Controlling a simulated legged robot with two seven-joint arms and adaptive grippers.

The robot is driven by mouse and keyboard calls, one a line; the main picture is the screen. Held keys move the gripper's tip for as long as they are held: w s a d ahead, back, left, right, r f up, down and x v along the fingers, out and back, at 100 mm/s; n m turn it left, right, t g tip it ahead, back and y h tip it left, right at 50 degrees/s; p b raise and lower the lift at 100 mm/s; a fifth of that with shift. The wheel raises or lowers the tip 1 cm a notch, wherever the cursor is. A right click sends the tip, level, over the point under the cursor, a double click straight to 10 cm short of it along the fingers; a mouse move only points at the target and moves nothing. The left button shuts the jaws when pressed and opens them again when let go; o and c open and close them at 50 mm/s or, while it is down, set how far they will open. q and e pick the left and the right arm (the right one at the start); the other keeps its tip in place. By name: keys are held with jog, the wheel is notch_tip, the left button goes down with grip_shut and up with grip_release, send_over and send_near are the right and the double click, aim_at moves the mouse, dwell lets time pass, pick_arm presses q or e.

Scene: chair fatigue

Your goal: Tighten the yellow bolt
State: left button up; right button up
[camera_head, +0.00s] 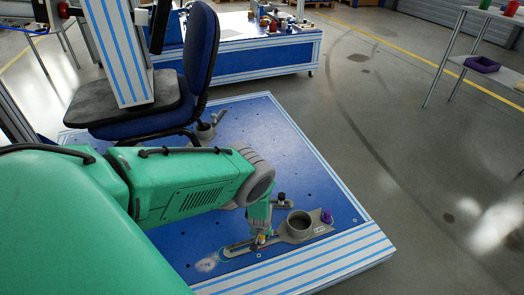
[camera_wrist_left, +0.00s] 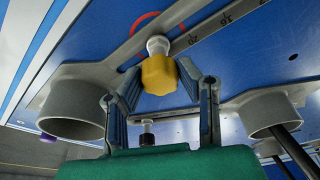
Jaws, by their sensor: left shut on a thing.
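The yellow bolt (camera_wrist_left: 160,75) has a faceted yellow head on a pale shank, set in the slotted grey metal arm of a fixture (camera_head: 300,229). In the head view the yellow bolt (camera_head: 261,240) is small and partly covered by my left gripper (camera_head: 262,232). My left gripper comes down from above onto the bolt. In the wrist view its two blue-grey fingers (camera_wrist_left: 160,84) stand on either side of the yellow head, and the gripper is shut on it. My right gripper is not in view.
The fixture has a round cup and a purple knob (camera_head: 327,216); a black knob (camera_head: 281,198) stands close to my gripper. An office chair (camera_head: 150,90) stands on the blue platform (camera_head: 300,170). A workbench (camera_head: 245,55) is behind, and a shelf with a purple bin (camera_head: 482,64) is at right.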

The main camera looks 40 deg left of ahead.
pick_arm(q)
jog(key=shift+s+r+m+p, duration=0.1)
jog(key=shift+m+p, duration=0.3)
jog(key=shift+m, duration=0.1)
jog(key=shift+a+m+h+p, duration=0.1)
jog(key=shift+m+h+p, duration=0.25)
jog(key=shift+m, duration=1.15)
jog(key=shift+m+t, duration=0.3)
jog(key=shift+m, duration=0.1)
jog(key=shift+f+m+h, duration=0.2)
jog(key=shift+m+h, duration=0.25)
jog(key=shift+m, duration=1.15)
jog(key=shift+b, duration=0.3)
